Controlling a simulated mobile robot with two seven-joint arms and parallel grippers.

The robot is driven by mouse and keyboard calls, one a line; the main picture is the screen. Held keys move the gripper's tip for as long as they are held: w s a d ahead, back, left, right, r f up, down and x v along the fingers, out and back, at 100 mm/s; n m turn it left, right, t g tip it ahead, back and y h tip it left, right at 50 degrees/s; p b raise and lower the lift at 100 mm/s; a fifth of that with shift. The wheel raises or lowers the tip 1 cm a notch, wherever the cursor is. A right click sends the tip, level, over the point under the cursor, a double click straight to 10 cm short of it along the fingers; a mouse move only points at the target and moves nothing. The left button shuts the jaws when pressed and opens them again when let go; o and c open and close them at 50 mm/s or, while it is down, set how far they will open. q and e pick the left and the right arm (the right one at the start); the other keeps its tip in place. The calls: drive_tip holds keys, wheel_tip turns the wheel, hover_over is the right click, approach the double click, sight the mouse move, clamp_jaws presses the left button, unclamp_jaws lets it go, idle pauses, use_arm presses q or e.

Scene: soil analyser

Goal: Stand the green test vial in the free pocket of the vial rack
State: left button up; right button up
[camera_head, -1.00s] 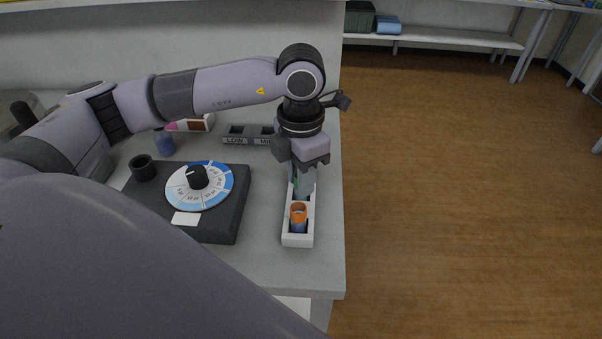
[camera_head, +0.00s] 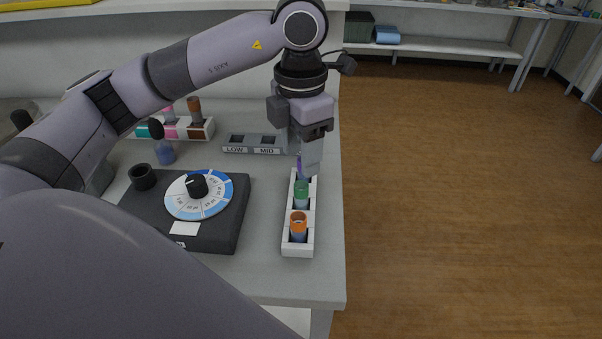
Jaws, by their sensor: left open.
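The white vial rack (camera_head: 297,250) stands near the right edge of the bench. The green test vial (camera_head: 302,190) stands upright in its middle pocket. An orange-capped vial (camera_head: 298,225) stands in the near pocket. A purple bit (camera_head: 299,168) shows at the far end, mostly hidden behind my fingers. My left gripper (camera_head: 310,165) is open and empty, pointing down above the far end of the rack, clear of the green vial. My right gripper is not in view.
A dark analyser with a dial (camera_head: 197,190) and a black socket (camera_head: 142,176) lies left of the rack. Behind are a grey LOW/MID tray (camera_head: 252,143), a blue bottle (camera_head: 164,152) and a white rack of coloured reagents (camera_head: 209,130). The bench's right edge is close.

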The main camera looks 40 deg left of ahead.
sight(301, 186)
use_arm(q)
wheel_tip(301, 186, up, 4)
drive_tip(key=shift+r, duration=0.15)
idle(0.6)
